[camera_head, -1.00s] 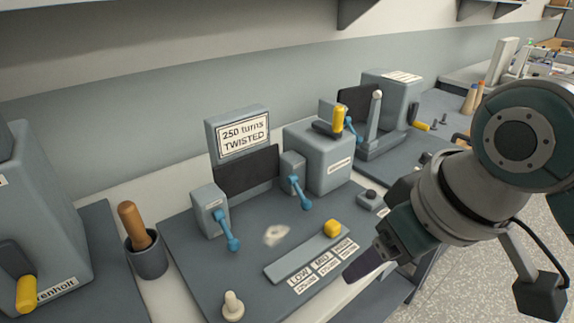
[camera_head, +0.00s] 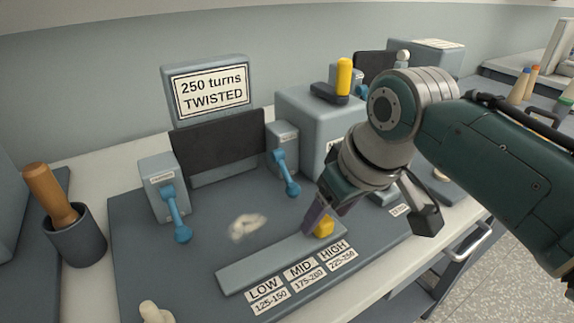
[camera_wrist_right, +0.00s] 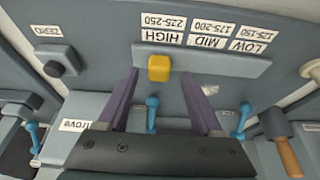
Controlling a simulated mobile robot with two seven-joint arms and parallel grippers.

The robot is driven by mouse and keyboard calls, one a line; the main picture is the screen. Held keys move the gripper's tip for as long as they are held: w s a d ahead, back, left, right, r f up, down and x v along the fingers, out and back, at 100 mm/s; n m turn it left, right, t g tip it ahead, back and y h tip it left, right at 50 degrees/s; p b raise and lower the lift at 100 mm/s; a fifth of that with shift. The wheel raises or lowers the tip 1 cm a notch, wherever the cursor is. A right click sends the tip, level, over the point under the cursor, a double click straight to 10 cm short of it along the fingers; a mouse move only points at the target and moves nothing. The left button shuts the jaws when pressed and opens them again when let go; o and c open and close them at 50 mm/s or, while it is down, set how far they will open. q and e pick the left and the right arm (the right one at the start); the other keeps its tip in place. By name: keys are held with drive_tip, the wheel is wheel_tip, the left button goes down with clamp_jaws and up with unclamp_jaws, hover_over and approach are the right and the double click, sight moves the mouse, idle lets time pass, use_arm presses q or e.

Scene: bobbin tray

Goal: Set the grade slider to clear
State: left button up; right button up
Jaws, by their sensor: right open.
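The slider's yellow knob (camera_head: 324,228) sits at the HIGH end of a grey track (camera_head: 262,268). Labels LOW, MID and HIGH (camera_head: 333,250) lie along the track's front edge; none reads "clear". The knob (camera_wrist_right: 159,68) also shows in the right wrist view, beside the HIGH label (camera_wrist_right: 162,37). My right gripper (camera_head: 316,220) is open and points down at the knob. In the right wrist view its fingertips (camera_wrist_right: 158,74) stand on either side of the knob with gaps. The far finger is partly hidden in the head view. My left gripper is not in view.
A sign (camera_head: 211,91) reading "250 turns TWISTED" stands behind. Blue levers (camera_head: 177,214) and (camera_head: 286,174) flank a dark panel. A pale fibre tuft (camera_head: 247,226) and a cream knob (camera_head: 154,312) are on the board. A wooden-handled tool stands in a grey cup (camera_head: 75,241) at left.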

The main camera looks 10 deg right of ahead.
drive_tip(key=shift+x, duration=0.9)
clamp_jaws()
idle(0.9)
